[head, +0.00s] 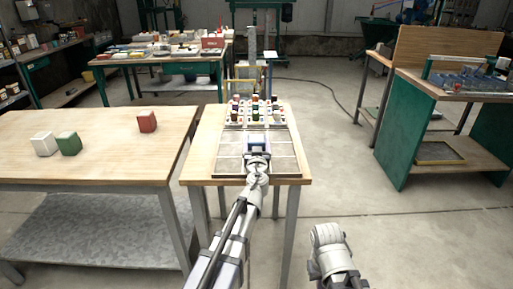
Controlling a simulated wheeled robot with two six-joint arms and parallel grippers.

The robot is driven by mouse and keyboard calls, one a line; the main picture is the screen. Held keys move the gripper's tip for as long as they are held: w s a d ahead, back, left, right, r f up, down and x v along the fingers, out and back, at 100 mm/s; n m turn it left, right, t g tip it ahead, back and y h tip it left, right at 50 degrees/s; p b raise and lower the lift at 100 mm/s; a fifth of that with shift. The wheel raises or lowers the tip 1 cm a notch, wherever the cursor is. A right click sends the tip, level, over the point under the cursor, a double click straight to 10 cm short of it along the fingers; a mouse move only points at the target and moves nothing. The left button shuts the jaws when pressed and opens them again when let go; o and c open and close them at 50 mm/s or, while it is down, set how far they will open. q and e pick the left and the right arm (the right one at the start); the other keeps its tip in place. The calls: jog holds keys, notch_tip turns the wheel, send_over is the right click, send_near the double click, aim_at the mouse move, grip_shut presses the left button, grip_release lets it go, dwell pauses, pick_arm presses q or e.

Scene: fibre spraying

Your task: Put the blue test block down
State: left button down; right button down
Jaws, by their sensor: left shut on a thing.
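My left gripper (257,150) reaches over the small wooden table (201,160) in the middle. It is shut on the blue test block (257,142), which shows only as a small bluish patch at the fingertips. The gripper and block are over a flat grey panel tray (229,165) divided into sections. I cannot tell whether the block touches the tray. My right arm shows at the bottom right, but its fingers are not visible.
Behind the tray, a white rack (240,119) holds several red, green and dark items. On the left table (100,150) stand a white block (44,144), a green block (69,143) and a red block (147,121). A green-sided bench (406,140) stands right, across open floor.

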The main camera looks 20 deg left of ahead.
pick_arm(q)
jog(key=shift+f, duration=0.2)
grip_release()
jog(key=shift+r, duration=0.1)
jog(key=shift+r, duration=0.1)
